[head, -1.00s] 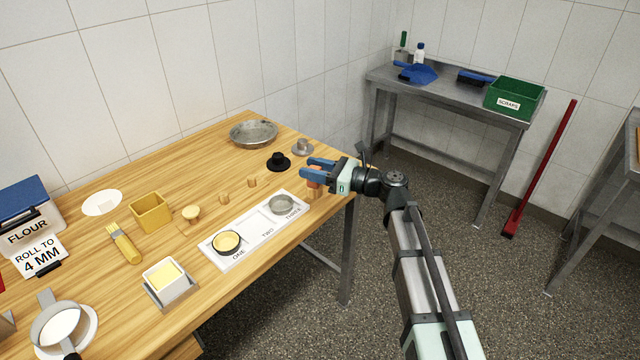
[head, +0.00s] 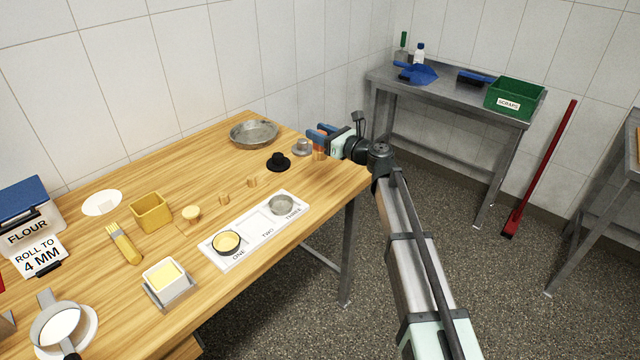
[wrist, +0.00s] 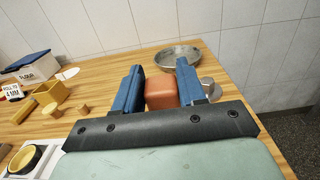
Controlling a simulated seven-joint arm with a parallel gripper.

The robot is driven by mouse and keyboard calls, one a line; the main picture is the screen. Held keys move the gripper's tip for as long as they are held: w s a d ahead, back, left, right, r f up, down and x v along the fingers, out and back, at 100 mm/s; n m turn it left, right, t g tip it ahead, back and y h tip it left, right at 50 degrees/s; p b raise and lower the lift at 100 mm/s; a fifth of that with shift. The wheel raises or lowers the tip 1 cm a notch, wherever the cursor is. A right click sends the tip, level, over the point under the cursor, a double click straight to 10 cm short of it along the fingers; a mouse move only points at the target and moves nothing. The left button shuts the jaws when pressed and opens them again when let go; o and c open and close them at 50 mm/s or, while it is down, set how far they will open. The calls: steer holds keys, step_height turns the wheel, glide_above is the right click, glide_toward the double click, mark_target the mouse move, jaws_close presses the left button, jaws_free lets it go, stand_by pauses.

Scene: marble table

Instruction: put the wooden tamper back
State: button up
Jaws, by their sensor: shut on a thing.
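My gripper (head: 320,131) is over the far right part of the wooden table. Its blue fingers are shut on a reddish-brown block, which looks like the wooden tamper (wrist: 161,94); in the head view it shows as a small orange-brown piece (head: 319,153) under the fingers. Its lower end is mostly hidden, so I cannot tell whether it touches the table. A grey metal knobbed piece (head: 302,147) stands just left of the gripper. A black knobbed piece (head: 278,161) is further left and nearer.
A metal pan (head: 254,133) lies at the back. A white board (head: 256,240) marked ONE, TWO, THREE holds a ring with yellow filling (head: 227,242) and a grey ring (head: 282,205). Small wooden pegs (head: 252,182) and a round wooden knob (head: 191,213) stand left. The table's right edge is close.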

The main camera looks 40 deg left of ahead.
steer(key=shift+f, duration=4.8)
steer(key=shift+f, duration=0.1)
steer(key=o, duration=1.2)
steer(key=shift+f, duration=0.1)
steer(key=d, duration=1.4)
steer(key=shift+s+f, duration=0.2)
steer(key=shift+s, duration=0.2)
